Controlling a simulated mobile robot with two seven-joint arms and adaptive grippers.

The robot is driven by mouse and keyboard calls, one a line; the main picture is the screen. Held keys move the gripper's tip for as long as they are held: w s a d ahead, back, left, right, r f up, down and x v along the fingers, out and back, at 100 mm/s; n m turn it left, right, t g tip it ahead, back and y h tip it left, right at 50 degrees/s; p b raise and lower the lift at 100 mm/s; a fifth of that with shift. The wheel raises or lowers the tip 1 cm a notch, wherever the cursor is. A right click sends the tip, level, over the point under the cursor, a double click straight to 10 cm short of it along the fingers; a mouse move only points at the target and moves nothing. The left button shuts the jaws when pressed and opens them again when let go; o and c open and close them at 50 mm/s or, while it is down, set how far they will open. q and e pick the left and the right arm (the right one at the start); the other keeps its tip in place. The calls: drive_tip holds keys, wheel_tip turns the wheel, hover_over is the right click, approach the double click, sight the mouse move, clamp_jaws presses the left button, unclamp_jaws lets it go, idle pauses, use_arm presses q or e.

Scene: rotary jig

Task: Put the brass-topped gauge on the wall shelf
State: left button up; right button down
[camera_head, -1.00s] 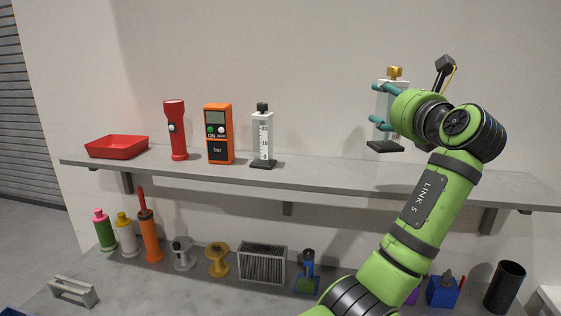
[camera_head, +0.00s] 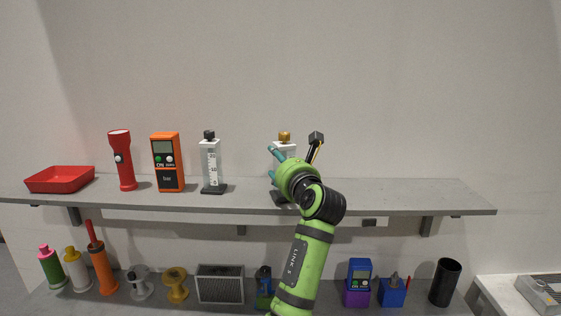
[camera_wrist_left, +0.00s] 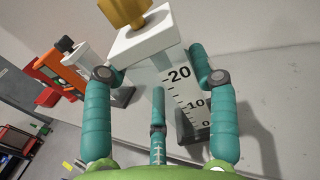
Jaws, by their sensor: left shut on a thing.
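The brass-topped gauge (camera_head: 284,146) is a white block with a brass knob, a dark foot and a printed scale. It stands upright at the wall shelf (camera_head: 400,198), right of the black-topped gauge (camera_head: 210,165). My left gripper (camera_head: 272,164) is shut on it, with teal fingers around its body. In the left wrist view the brass-topped gauge (camera_wrist_left: 150,45) sits between the fingers of the left gripper (camera_wrist_left: 160,78), its scale facing the camera. The foot overlaps the shelf top in the head view; I cannot tell whether it touches. My right gripper is out of view.
A red tray (camera_head: 60,180), a red flashlight (camera_head: 121,160) and an orange meter (camera_head: 167,163) stand on the shelf's left part. The shelf right of my arm is bare. Below, a bench holds spools, bottles, a grey filter (camera_head: 220,284) and a black cup (camera_head: 445,283).

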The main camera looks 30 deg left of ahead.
use_arm(q)
drive_tip(key=shift+a+f, duration=0.2)
drive_tip(key=shift+f, duration=0.15)
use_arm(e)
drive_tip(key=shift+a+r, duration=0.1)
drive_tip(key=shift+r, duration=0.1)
use_arm(q)
drive_tip(key=shift+d, duration=0.1)
drive_tip(key=o, duration=1.4)
drive_tip(key=shift+f, duration=0.1)
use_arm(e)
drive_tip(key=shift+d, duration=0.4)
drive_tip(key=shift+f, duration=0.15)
use_arm(q)
drive_tip(key=b+v, duration=0.4)
drive_tip(key=v, duration=0.8)
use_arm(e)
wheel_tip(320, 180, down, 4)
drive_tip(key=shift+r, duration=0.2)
